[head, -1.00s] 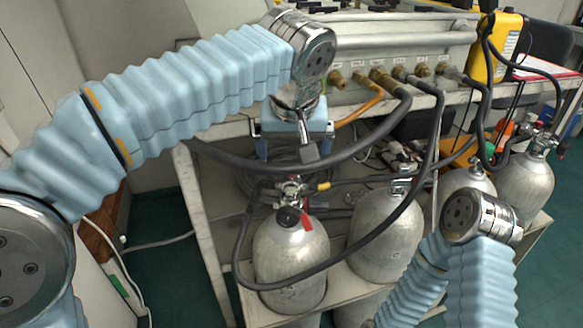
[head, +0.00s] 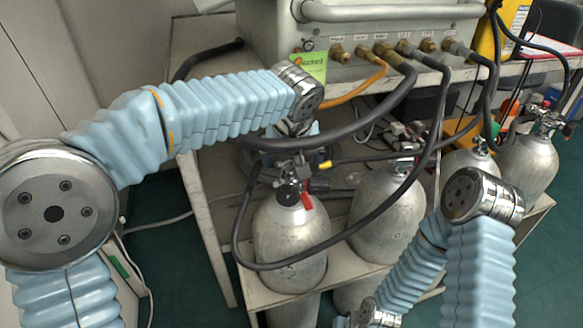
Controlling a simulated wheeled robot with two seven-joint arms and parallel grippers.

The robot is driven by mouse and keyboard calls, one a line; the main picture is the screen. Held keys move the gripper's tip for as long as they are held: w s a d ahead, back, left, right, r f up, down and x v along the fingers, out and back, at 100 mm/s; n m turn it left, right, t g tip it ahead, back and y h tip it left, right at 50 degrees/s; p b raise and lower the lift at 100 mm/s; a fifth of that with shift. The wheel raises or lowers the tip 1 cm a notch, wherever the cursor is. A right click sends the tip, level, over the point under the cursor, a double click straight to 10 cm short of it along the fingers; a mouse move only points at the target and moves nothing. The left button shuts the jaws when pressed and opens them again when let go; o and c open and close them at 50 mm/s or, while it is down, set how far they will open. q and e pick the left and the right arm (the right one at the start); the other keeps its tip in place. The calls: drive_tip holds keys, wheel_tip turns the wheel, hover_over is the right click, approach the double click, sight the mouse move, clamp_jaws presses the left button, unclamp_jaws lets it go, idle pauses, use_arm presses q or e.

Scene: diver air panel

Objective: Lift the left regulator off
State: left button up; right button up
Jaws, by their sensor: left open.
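The left regulator (head: 289,193) sits on the valve at the top of the left grey cylinder (head: 292,240), with a red tag (head: 307,202) hanging beside it. My left gripper (head: 289,154) is open, pointing down just above and behind this valve. The wrist and a thick black hose partly hide its fingers, so I cannot tell whether they touch the regulator. My right arm enters at lower right, its wrist at the bottom edge; its gripper is out of view.
The air panel (head: 350,15) stands behind, with brass fittings, black hoses, an orange hose (head: 350,88) and a green tag (head: 312,67). A second cylinder (head: 385,220) stands close to the right, with more beyond. A black hose (head: 345,258) loops in front of the cylinders.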

use_arm(q)
drive_tip(key=shift+f, duration=0.15)
drive_tip(key=shift+c, duration=0.3)
drive_tip(key=c, duration=1.4)
drive_tip(key=shift+w+r, duration=0.1)
drive_tip(key=shift+r, duration=0.55)
wheel_tip(320, 180, up, 2)
drive_tip(key=shift+d+r+p, duration=0.15)
drive_tip(key=shift+r+p, duration=0.1)
drive_tip(key=shift+p, duration=0.05)
drive_tip(key=s+d+r, duration=0.4)
drive_tip(key=s, duration=0.1)
drive_tip(key=s+d+r+p, duration=0.1)
drive_tip(key=s+d+r, duration=0.4)
drive_tip(key=shift+s+d+r, duration=0.15)
drive_tip(key=shift+d, duration=0.05)
